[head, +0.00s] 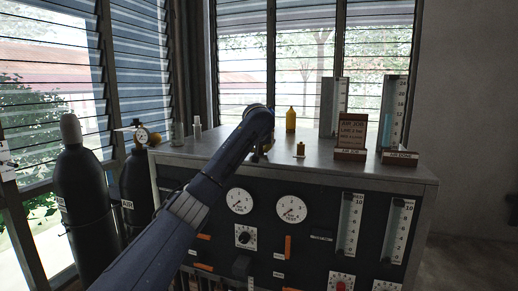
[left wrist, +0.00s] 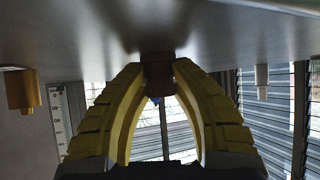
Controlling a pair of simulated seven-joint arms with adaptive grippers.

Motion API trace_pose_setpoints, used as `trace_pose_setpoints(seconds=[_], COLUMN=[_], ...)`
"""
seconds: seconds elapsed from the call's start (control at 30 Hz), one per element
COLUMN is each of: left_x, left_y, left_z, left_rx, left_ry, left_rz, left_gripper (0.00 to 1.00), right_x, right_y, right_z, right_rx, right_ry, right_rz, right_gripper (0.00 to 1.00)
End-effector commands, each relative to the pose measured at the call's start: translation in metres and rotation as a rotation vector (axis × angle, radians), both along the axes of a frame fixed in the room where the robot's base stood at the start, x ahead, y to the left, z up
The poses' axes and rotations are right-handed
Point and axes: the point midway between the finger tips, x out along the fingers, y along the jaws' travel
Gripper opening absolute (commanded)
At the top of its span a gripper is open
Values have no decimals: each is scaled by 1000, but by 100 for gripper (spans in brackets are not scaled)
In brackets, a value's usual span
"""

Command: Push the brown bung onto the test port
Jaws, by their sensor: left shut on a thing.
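My left gripper (head: 263,151) is over the bench top, mostly hidden behind its own wrist in the head view. In the left wrist view its yellow ribbed fingers (left wrist: 160,75) are closed in on the brown bung (left wrist: 158,73), which sits between the tips. The bung is close to the metal top; I cannot tell whether it touches anything there. I cannot make out the test port for certain. A small brass fitting (head: 301,148) stands to the right of the gripper, and a brass cylinder (left wrist: 22,91) shows at the left in the left wrist view. My right gripper is not in view.
The metal cabinet top (head: 350,170) carries a yellow bottle (head: 291,120), a small clear bottle (head: 197,132), a brown sign (head: 351,130) and upright scales (head: 394,110) at the right. Dark gas cylinders (head: 86,205) stand at the left.

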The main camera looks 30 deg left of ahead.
Motion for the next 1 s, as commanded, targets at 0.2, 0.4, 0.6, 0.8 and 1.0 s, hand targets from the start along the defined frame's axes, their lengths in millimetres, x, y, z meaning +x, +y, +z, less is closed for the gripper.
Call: trace_pose_setpoints(seconds=[0.2,0.4,0.6,0.8,1.0], left_x=[0,0,0,0,0], left_y=[0,0,0,0,0], left_z=[-2,-2,2,7,10], left_rx=[0,0,-1,-1,0], left_ry=[3,4,4,3,1], left_rz=[0,1,2,1,1], left_gripper=[0,0,0,0,0], right_x=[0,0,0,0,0], right_y=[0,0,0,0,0], right_z=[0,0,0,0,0], right_rx=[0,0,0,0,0], right_ry=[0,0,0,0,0], right_rz=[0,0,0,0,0], right_gripper=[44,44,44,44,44])
